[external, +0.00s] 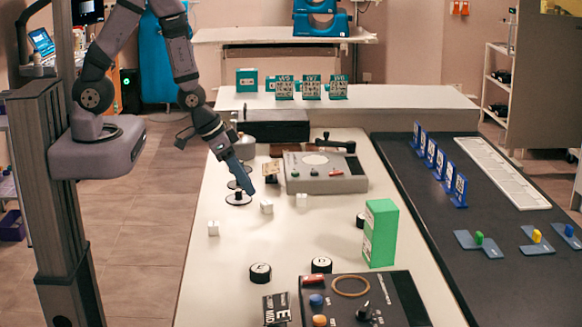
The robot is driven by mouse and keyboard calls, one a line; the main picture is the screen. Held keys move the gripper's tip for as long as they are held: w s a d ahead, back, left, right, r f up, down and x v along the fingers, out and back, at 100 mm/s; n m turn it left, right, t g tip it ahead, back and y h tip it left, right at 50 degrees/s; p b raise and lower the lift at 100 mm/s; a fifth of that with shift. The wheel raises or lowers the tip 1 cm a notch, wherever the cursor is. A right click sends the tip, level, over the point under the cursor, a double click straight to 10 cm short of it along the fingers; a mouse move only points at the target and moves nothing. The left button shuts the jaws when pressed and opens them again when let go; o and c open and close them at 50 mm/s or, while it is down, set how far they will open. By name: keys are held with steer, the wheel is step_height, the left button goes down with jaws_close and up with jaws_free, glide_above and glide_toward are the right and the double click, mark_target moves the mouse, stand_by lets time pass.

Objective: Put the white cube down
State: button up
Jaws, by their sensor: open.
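Several small white cubes stand on the white table (185,300): one near the left edge (213,229), one in the middle (266,207) and one a little to its right (301,200). I cannot tell which one the task means. My gripper (243,182), with blue fingers, is open and points down above the table, behind and left of the middle cube. I see no cube between its fingers, though the view is from the side. A dark round disc (238,199) lies below the fingertips.
A grey control box (328,182) stands right of my gripper. A green box (380,233) stands upright further right. Black round pucks (260,273) and a dark panel (350,305) are at the front. Clear tabletop lies around the cubes.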

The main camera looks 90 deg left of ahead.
steer(key=s+d+r+m+g, duration=0.1)
steer(key=s+d+r+g, duration=0.1)
steer(key=s, duration=0.4)
steer(key=s+d+r+m+g+h, duration=0.1)
steer(key=s+d+r+g, duration=0.2)
steer(key=s+r, duration=0.4)
steer(key=shift+s+r+g, duration=0.15)
steer(key=shift+s+g, duration=0.05)
steer(key=shift+g, duration=0.2)
steer(key=shift+f+b, duration=0.3)
steer(key=shift+o, duration=0.6)
steer(key=shift+r, duration=0.1)
stand_by(0.4)
